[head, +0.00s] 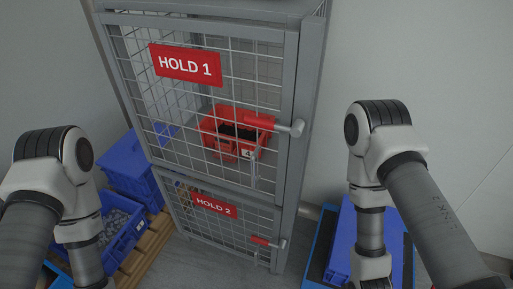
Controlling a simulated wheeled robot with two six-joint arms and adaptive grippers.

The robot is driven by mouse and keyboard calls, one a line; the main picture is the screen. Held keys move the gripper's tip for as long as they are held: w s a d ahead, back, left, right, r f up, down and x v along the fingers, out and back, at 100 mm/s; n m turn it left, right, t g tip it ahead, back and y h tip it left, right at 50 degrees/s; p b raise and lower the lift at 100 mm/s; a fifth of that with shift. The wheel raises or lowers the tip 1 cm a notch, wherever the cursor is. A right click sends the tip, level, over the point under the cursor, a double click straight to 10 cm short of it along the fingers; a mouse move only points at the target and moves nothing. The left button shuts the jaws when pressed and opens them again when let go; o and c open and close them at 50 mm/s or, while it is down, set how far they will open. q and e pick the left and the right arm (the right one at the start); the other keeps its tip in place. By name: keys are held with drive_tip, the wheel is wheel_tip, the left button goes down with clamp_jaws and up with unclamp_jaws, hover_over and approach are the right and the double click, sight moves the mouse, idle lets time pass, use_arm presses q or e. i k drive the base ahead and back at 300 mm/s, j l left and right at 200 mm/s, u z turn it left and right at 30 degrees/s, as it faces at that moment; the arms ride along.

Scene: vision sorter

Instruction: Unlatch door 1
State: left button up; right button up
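Door 1 is the upper wire-mesh door (224,86) of a grey cage cabinet, with a red "HOLD 1" sign (186,65). It looks closed against the frame. Its latch has a red handle (262,122) lying about horizontal, with a grey round knob (297,128) at the right door post. A red crate (212,135) with dark contents and a label "4" sits behind the mesh. My arms hang to the left and right of the cabinet, apart from the latch. Both grippers are below the picture edge.
The lower door (222,229) has a "HOLD 2" sign (214,205) and its own red latch (264,242). Blue crates (124,168) stand on a wooden pallet (149,243) at left. A blue container (340,245) stands at right. The space before door 1 is clear.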

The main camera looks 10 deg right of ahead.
sight(296, 130)
drive_tip(key=k, duration=0.45)
drive_tip(key=u, duration=0.45)
drive_tip(key=k+u, duration=0.1)
drive_tip(key=u, duration=0.4)
drive_tip(key=j+u, duration=0.1)
drive_tip(key=u, duration=0.85)
drive_tip(key=j+u, duration=0.15)
drive_tip(key=u, duration=0.3)
drive_tip(key=i+j+u, duration=0.35)
drive_tip(key=i, duration=0.2)
drive_tip(key=i+u, duration=0.3)
drive_tip(key=i, duration=0.25)
